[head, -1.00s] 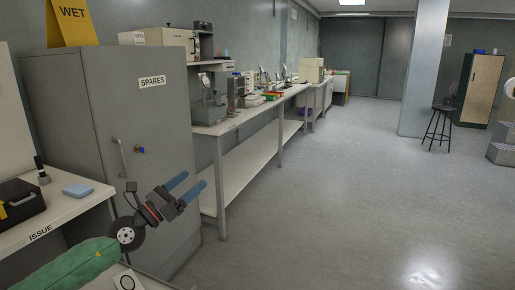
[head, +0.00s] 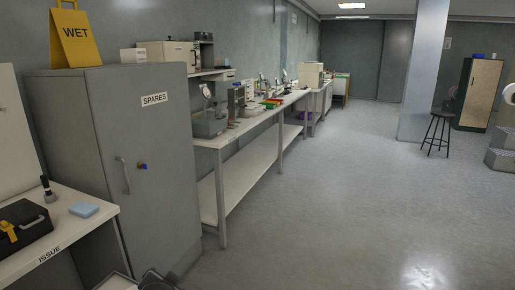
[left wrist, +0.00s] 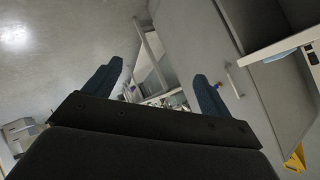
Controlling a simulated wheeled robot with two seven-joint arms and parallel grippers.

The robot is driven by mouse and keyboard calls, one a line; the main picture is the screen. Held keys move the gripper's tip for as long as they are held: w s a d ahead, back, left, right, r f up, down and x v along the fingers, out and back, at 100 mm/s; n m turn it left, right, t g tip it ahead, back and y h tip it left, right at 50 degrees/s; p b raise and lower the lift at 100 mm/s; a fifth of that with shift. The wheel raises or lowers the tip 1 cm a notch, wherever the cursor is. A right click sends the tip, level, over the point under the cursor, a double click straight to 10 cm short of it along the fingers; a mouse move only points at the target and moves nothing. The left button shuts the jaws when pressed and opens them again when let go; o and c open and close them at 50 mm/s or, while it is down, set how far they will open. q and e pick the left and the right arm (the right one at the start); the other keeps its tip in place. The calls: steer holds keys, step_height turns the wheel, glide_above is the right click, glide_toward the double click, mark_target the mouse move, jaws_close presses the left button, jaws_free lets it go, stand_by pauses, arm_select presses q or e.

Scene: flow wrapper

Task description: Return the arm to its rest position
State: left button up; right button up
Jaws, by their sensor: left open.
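My left gripper (left wrist: 155,88) shows in the left wrist view with its two blue fingers spread apart. Nothing is between the fingers. In the head view only a dark piece of my arm shows at the bottom edge, and the gripper itself is out of that view. My right gripper is in neither view.
A grey SPARES cabinet (head: 150,180) stands at the left, with a yellow WET sign (head: 76,35) on top. A long workbench (head: 262,120) runs behind.

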arm_select(q)
steer(key=s+d+f+n+g+h+p, duration=0.1)
steer(key=s+d+f+g+p, duration=0.1)
steer(key=s, duration=0.8)
steer(key=s+d+f+n+g+h+p, duration=0.1)
steer(key=s+d+f+g+h+p, duration=0.1)
steer(key=s, duration=0.9)
steer(key=s+d+f+n+g+h+p, duration=0.1)
steer(key=s+d+f+g+p, duration=0.3)
steer(key=s, duration=0.7)
steer(key=shift+d+f+h+p, duration=0.3)
steer(key=shift+d+f+p, duration=0.95)
steer(key=shift+p, duration=0.65)
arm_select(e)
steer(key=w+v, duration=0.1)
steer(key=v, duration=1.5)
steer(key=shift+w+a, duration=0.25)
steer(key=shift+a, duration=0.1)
arm_select(q)
steer(key=shift+d+r, duration=0.15)
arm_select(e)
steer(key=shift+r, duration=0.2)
